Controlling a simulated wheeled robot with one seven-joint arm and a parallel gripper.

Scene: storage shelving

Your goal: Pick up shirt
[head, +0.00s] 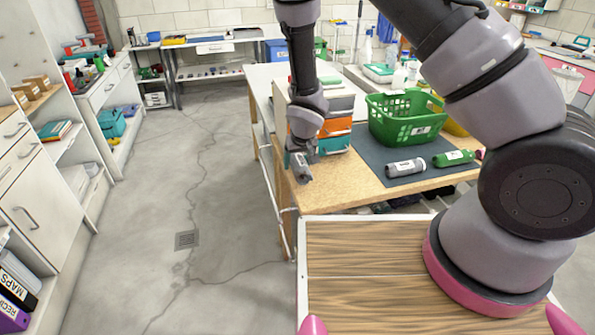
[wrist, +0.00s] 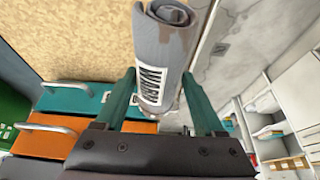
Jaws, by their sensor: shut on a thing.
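A rolled grey shirt with a white printed label is held in my gripper (wrist: 160,88); the shirt (wrist: 166,45) sticks out past the fingertips in the wrist view. In the head view the shirt (head: 302,172) hangs below my gripper (head: 300,155), above the front left corner of the wooden table (head: 350,190). The fingers lie on either side of the roll. In the head view the fingertips are small and partly hidden.
A grey roll (head: 406,168) and a green roll (head: 454,158) lie on the dark mat by a green basket (head: 405,118). A drawer unit with orange and teal drawers (head: 336,141) stands close behind my gripper. Open floor (head: 215,180) lies to the left.

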